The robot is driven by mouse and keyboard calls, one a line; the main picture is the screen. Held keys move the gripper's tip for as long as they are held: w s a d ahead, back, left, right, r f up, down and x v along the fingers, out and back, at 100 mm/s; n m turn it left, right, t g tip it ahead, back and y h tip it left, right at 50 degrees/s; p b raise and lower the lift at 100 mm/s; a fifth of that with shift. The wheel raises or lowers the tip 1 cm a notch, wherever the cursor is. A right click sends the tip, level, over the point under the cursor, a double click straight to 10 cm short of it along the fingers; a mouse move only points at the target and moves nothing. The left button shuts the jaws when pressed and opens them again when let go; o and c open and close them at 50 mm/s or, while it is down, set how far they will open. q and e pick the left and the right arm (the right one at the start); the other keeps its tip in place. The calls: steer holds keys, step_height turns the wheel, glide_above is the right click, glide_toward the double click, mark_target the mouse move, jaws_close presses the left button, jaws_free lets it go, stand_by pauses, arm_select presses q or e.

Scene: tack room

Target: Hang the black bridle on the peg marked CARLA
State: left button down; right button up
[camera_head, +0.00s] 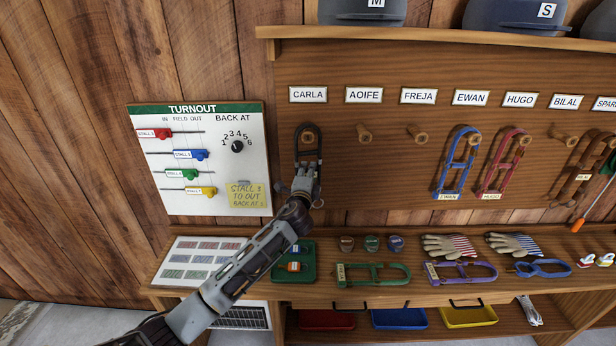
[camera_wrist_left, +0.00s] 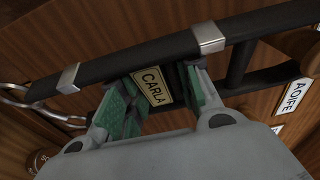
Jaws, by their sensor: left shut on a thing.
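The black bridle (camera_head: 297,143) is at the CARLA peg (camera_head: 308,138), under the white CARLA nameplate (camera_head: 308,94) on the wooden board. The peg's end shows inside the bridle's upper loop; I cannot tell whether the loop rests on it. My left gripper (camera_head: 305,178) is shut on the lower end of the bridle. In the left wrist view, the gripper (camera_wrist_left: 157,95) has green pads either side of the bridle's cream CARLA tag (camera_wrist_left: 153,86). The dark strap (camera_wrist_left: 130,62) with silver bands crosses above the fingers. My right gripper is not in view.
Bare AOIFE (camera_head: 365,133) and FREJA (camera_head: 417,134) pegs are to the right; blue (camera_head: 441,165) and red (camera_head: 489,170) bridles hang beyond. The turnout board (camera_head: 180,200) is left. The bench below holds a green tray (camera_head: 290,278), bridles and gloves.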

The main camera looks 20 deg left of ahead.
arm_select(q)
steer(key=shift+w+a+f+b, duration=0.2)
steer(key=shift+w+b, duration=0.15)
steer(key=shift+w, duration=0.35)
steer(key=shift+w+f, duration=0.1)
stand_by(0.5)
steer(key=c, duration=0.9)
jaws_free()
steer(key=shift+c, duration=0.2)
steer(key=s+d, duration=0.1)
steer(key=s, duration=1.1)
steer(key=shift+d, duration=0.35)
